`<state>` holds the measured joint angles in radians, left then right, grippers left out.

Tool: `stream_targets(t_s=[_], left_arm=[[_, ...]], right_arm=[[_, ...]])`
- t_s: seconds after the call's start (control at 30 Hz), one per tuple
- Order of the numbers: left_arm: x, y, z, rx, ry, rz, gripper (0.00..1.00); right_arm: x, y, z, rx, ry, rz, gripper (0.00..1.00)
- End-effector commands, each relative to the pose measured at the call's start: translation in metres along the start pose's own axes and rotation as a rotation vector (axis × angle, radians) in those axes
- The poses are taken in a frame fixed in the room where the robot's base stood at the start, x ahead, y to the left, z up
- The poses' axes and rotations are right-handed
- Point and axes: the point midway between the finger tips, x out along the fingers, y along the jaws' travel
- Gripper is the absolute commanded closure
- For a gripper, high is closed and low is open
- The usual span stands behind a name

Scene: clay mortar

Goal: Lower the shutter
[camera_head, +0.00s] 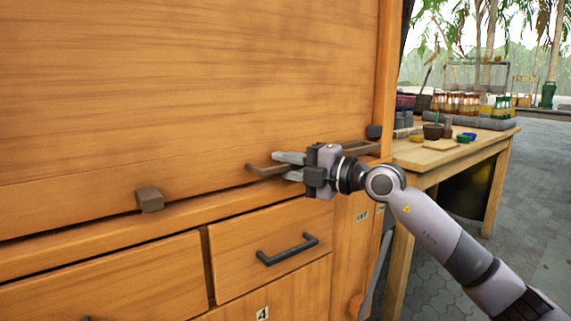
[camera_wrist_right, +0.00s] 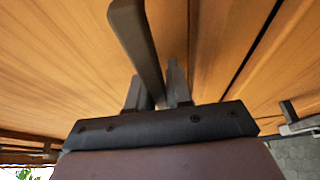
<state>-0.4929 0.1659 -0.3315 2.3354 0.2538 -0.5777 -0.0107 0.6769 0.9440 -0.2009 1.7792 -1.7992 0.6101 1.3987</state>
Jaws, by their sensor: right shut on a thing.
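The shutter (camera_head: 190,90) is a large wooden panel filling the upper left of the head view. Its lower edge lies close to the cabinet's wooden ledge (camera_head: 90,240), with a dark line between them. A brown bar handle (camera_head: 265,171) runs along the shutter's lower edge; it also shows in the wrist view (camera_wrist_right: 135,40). My right gripper (camera_head: 290,166) is shut on this handle, reaching it from the right. In the wrist view the fingers (camera_wrist_right: 158,90) stand on both sides of the bar. My left gripper is not in view.
Drawers with a dark handle (camera_head: 288,249) lie below the ledge. A small brown block (camera_head: 149,199) sits at the shutter's lower edge, left of the gripper. A wooden table (camera_head: 450,155) with pots and bottles stands to the right. Paved floor (camera_head: 535,190) is open beyond it.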

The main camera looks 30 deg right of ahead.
Motion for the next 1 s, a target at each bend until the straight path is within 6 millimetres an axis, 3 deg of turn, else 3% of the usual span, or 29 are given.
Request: stream_targets(t_s=[0.03,0.07,0.1,0.57,1.0], left_arm=[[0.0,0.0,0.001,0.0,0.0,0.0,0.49],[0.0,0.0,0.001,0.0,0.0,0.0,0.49],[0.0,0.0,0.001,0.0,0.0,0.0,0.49],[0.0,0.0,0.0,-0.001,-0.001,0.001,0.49],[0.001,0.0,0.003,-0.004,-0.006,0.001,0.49]], right_arm=[[0.002,-0.01,-0.001,0.005,0.004,-0.023,1.0],[0.002,-0.01,-0.001,0.005,0.005,-0.024,0.71],[0.002,-0.01,-0.001,0.005,0.005,-0.023,0.6],[-0.006,-0.006,0.0,0.003,0.0,-0.013,0.6],[-0.051,-0.007,-0.001,0.004,0.002,-0.018,0.6]])
